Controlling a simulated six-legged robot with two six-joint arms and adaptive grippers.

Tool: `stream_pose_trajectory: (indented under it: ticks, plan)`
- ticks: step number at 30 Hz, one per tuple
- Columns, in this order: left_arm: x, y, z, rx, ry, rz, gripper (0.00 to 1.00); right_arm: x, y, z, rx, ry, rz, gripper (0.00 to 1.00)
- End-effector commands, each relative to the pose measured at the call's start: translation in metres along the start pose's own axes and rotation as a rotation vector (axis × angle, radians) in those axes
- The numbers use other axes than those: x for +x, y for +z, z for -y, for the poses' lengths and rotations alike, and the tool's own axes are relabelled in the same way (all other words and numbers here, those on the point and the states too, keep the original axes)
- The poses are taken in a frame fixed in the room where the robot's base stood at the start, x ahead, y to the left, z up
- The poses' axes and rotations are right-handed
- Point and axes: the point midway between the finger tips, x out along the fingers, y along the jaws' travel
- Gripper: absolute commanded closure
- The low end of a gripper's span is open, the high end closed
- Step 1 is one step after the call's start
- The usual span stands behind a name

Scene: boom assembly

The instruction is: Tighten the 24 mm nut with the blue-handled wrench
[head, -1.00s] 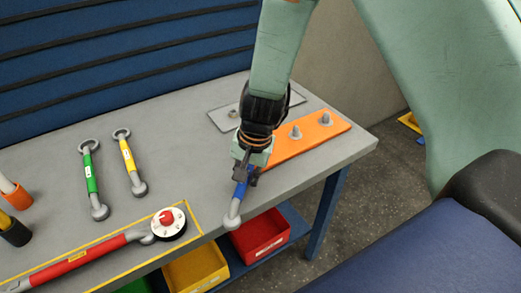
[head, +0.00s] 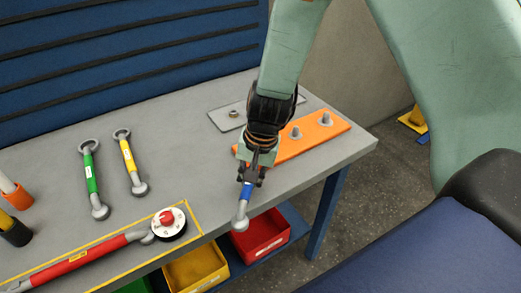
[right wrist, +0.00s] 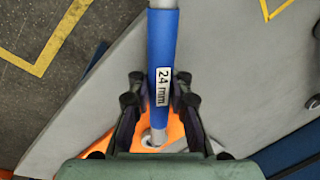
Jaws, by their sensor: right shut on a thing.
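My right gripper (head: 250,174) is shut on the blue-handled wrench (head: 247,190) at the front edge of the bench. The wrench's grey near end points toward me past the edge; its far end is hidden by my gripper in the head view. In the right wrist view the fingers (right wrist: 160,100) flank the blue handle (right wrist: 162,45), which reads "24 mm". A grey metal end shows below it over the orange plate (right wrist: 112,142); I cannot tell whether it sits around a nut. The orange plate (head: 325,128) bears upright studs with nuts (head: 296,132). My left gripper is not in view.
A green wrench (head: 91,175) and a yellow wrench (head: 129,158) lie at left. A red-handled tool (head: 85,256) and a round dial (head: 168,222) lie nearer the front. A grey plate (head: 221,118) lies behind. A red bin (head: 262,236) and yellow bin (head: 195,268) stand below.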

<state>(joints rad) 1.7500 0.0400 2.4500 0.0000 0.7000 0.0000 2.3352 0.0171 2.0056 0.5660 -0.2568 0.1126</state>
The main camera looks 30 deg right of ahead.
Motion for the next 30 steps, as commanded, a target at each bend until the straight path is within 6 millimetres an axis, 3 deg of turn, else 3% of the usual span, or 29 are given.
stream_pose_trajectory:
  ticks: [30]
  plan:
    - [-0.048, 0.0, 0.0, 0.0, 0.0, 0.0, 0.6, -0.051, 0.0, 0.01, -0.001, -0.001, -0.001, 1.0]
